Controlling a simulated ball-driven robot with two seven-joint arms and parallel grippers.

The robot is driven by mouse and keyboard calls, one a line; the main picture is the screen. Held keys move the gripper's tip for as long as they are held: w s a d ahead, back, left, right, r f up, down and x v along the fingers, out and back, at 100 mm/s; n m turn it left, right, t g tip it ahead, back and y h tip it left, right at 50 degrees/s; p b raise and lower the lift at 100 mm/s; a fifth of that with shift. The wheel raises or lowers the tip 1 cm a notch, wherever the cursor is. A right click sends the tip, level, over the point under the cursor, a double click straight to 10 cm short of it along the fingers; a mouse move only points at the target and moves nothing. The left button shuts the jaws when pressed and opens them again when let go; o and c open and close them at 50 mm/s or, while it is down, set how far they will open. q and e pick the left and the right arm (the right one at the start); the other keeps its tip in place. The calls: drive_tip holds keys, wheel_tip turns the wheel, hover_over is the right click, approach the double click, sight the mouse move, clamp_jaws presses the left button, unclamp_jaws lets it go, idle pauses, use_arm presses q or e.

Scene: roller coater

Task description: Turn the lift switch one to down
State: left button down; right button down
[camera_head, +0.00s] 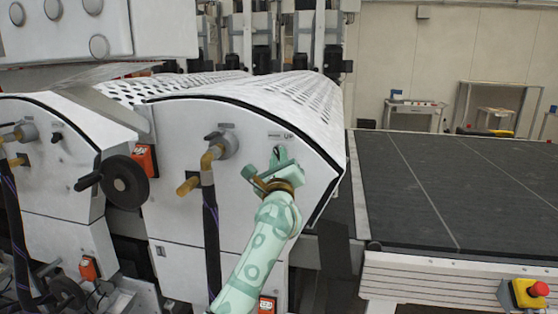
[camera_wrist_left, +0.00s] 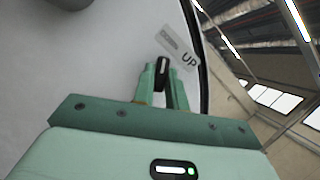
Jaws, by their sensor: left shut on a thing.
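The lift switch one (camera_wrist_left: 162,68) is a small black knob on the white side panel, below a label reading UP (camera_wrist_left: 180,52). The UP label also shows in the head view (camera_head: 286,135). My left gripper (camera_wrist_left: 164,82) is at the knob, with its two green fingers on either side, shut on it. In the head view my left gripper (camera_head: 278,158) reaches the panel (camera_head: 240,225) from below and mostly hides the knob. The knob stands roughly upright in the wrist view. My right gripper is not in view.
A brass-fitted valve with a dark hose (camera_head: 211,240) hangs left of my arm. A black handwheel (camera_head: 125,181) and orange boxes stand farther left. A dark conveyor bed (camera_head: 450,190) lies right, with a yellow-and-red stop button (camera_head: 530,292) at its front.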

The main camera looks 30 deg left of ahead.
use_arm(q)
drive_tip(key=c, duration=1.4)
unclamp_jaws()
drive_tip(key=shift+c, duration=0.2)
drive_tip(key=v, duration=1.6)
drive_tip(key=shift+s+f, duration=0.1)
drive_tip(key=shift+f, duration=0.05)
